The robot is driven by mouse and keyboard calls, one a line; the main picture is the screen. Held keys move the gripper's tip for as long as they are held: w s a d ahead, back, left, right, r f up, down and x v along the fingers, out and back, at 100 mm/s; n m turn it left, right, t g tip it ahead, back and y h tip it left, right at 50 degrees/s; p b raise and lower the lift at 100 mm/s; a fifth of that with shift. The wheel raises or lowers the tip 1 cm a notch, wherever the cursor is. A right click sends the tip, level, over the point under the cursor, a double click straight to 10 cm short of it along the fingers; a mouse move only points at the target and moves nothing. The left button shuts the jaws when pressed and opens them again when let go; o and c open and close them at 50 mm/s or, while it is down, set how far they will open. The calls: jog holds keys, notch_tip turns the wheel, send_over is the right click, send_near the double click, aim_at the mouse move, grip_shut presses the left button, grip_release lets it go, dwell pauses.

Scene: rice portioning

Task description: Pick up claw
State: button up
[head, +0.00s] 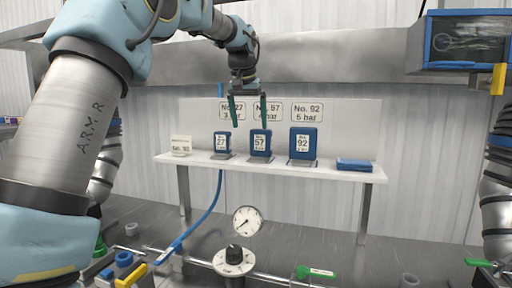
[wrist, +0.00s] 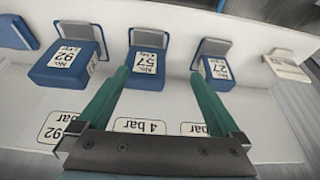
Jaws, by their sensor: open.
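My gripper (head: 250,126) has two green fingers, open and empty, pointing down in front of the white shelf's back panel. In the wrist view the open fingers (wrist: 160,73) reach toward the blue No. 57 block (wrist: 147,75), which appears between their tips; contact cannot be told. The No. 57 block (head: 260,143) stands in the middle of the shelf. The blue No. 27 block (head: 222,141) stands left of it and the larger blue No. 92 block (head: 303,142) right of it. I cannot identify which thing is the claw.
The white shelf (head: 330,174) also bears a small white card (head: 181,146) at left and a flat blue piece (head: 355,164) at right. Below are a pressure gauge (head: 247,220), a blue hose (head: 207,212) and a green-handled valve (head: 315,271). A dark blue-framed box (head: 466,42) hangs upper right.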

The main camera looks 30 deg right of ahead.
aim_at(261, 139)
jog(key=d, duration=0.1)
jog(key=w+d+f, duration=0.1)
jog(key=d, duration=0.1)
jog(key=d+f+p, duration=0.1)
jog(key=shift+w+d, duration=0.2)
jog(key=shift+w, duration=0.2)
jog(key=shift+s+p+x, duration=0.1)
jog(key=shift+p+x, duration=0.45)
jog(key=shift+x, duration=0.8)
jog(key=shift+s+p+x, duration=0.15)
jog(key=shift+p+x, duration=0.35)
jog(key=shift+x, duration=0.85)
jog(key=shift+h, duration=0.3)
grip_shut()
